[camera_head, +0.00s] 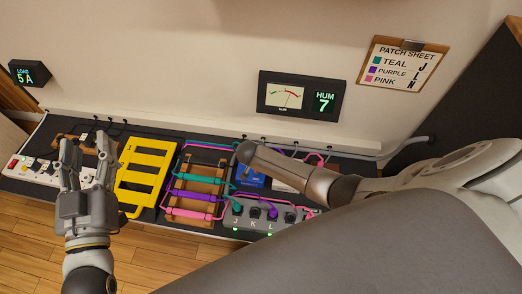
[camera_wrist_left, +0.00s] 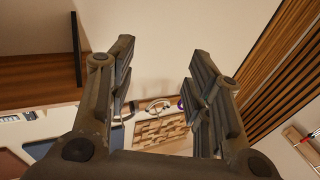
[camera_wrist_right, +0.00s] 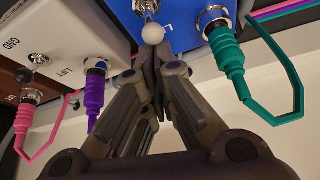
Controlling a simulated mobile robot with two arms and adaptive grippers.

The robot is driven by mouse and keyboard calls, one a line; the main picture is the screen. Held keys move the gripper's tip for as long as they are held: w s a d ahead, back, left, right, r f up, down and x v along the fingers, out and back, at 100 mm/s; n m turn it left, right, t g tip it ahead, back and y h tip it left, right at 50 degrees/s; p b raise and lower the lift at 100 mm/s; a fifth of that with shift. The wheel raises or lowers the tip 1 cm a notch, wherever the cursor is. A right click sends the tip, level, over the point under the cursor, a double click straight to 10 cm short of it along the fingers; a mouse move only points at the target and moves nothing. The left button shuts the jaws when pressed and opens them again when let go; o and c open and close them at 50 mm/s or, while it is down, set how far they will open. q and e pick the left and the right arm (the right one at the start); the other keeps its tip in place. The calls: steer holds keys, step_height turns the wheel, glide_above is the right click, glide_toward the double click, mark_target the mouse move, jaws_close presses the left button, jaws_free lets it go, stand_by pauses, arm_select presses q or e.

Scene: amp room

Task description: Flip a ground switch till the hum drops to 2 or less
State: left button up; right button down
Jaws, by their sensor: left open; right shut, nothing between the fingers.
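The hum meter (camera_head: 302,95) on the wall reads HUM 7. A blue box (camera_head: 250,181) stands on the bench, partly behind my right arm. In the right wrist view it carries a toggle switch with a white ball tip (camera_wrist_right: 152,34) and a LIFT label. My right gripper (camera_wrist_right: 157,68) is shut and empty, its fingertips right at the ball; I cannot tell if they touch it. A white box (camera_wrist_right: 62,38) with GND and LIFT labels and a dark-tipped switch (camera_wrist_right: 25,75) stands left of it there. My left gripper (camera_head: 86,150) is open and empty over the bench's left part.
A yellow rack (camera_head: 147,172) and a wooden rack with coloured cables (camera_head: 196,188) stand mid-bench. A grey socket box (camera_head: 262,218) is at the front. A power strip (camera_head: 32,170) lies left. The patch sheet (camera_head: 403,62) and load display (camera_head: 28,73) hang on the wall.

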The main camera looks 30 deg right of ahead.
steer(key=shift+s+a+r+t+h+p, duration=0.1)
steer(key=shift+s+a+t+h+p, duration=0.2)
steer(key=shift+t+p, duration=0.15)
steer(key=shift+s+r+p, duration=0.1)
steer(key=shift+s+p, duration=0.05)
steer(key=shift+p, duration=0.15)
arm_select(q)
step_height(320, 180, down, 7)
steer(key=s+a+g+y, duration=0.1)
steer(key=g, duration=0.3)
steer(key=shift+a+f, duration=0.15)
steer(key=shift+a, duration=0.05)
steer(key=shift+s+y, duration=0.15)
steer(key=shift+y, duration=0.15)
arm_select(e)
steer(key=shift+r+p, duration=0.35)
steer(key=shift+p, duration=0.05)
arm_select(q)
steer(key=s+a+f+g+y, duration=0.1)
steer(key=s+a+f+g, duration=0.1)
steer(key=s+f+g, duration=0.2)
steer(key=shift+f+p, duration=0.4)
steer(key=shift+f, duration=0.6)
arm_select(e)
steer(key=shift+r, duration=0.45)
